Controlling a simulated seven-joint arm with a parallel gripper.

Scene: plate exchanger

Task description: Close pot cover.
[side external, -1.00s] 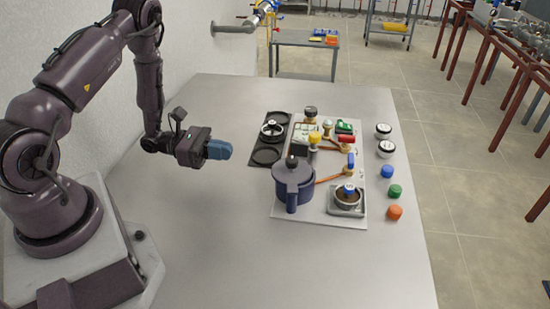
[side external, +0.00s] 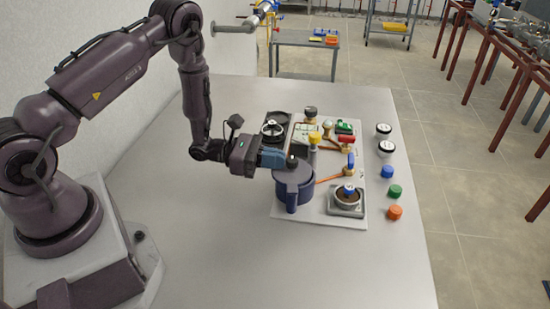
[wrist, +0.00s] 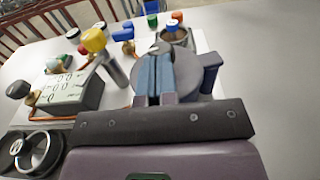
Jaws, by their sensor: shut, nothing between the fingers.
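A dark blue pot (side external: 294,193) stands on the white board, with a grey-blue round cover (side external: 296,176) on top. The cover has a dark knob (side external: 292,161), and a thick blue handle (side external: 291,206) sticks out toward the camera. My gripper (side external: 284,160) is shut and empty, its blue fingers level with the knob and just beside it. In the wrist view my shut fingertips (wrist: 154,58) lie over the cover (wrist: 143,96) and reach the knob (wrist: 160,47). I cannot tell whether they touch it. The handle also shows at right (wrist: 211,62).
Bare table lies in front and left.

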